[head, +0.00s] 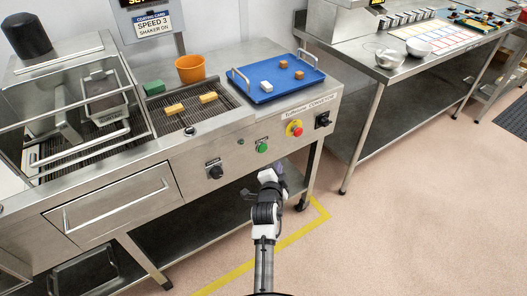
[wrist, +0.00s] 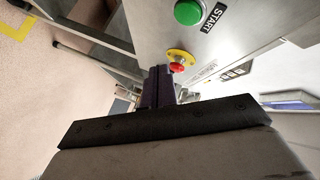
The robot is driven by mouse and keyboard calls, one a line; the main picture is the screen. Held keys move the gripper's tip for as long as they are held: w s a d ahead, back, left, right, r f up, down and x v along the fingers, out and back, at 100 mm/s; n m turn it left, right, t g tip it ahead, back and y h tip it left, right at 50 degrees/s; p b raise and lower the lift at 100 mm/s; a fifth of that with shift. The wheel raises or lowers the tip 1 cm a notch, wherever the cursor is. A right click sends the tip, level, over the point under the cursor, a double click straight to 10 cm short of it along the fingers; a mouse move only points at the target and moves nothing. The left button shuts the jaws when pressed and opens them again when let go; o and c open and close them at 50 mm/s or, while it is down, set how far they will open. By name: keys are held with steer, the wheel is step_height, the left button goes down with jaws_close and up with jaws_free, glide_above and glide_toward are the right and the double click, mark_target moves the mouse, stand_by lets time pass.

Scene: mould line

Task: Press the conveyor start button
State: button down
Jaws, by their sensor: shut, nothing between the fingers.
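The green start button (head: 262,148) is on the front panel of the steel conveyor (head: 225,125). In the wrist view the green button (wrist: 188,12) is at the top edge, partly cut off, beside a black START label (wrist: 213,18). A red stop button on a yellow ring (head: 294,128) is to its right on the panel; it also shows in the wrist view (wrist: 177,67), just beyond my fingers. My gripper (wrist: 160,72) is shut and empty. In the head view my gripper (head: 277,166) is in front of the panel, below and right of the green button, apart from it.
A black knob (head: 215,171) is left of the green button, and a black switch (head: 323,119) is right of the red one. A blue tray (head: 279,84) and an orange bowl (head: 190,68) stand on top. Open floor (head: 420,220) lies to the right.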

mark_target(263, 149)
steer(key=w+a+b, duration=0.3)
steer(key=w, duration=0.2)
steer(key=shift+a, duration=0.35)
stand_by(1.8)
steer(key=shift+w+a+b, duration=0.2)
steer(key=shift+w+b, duration=0.15)
steer(key=shift+b, duration=0.05)
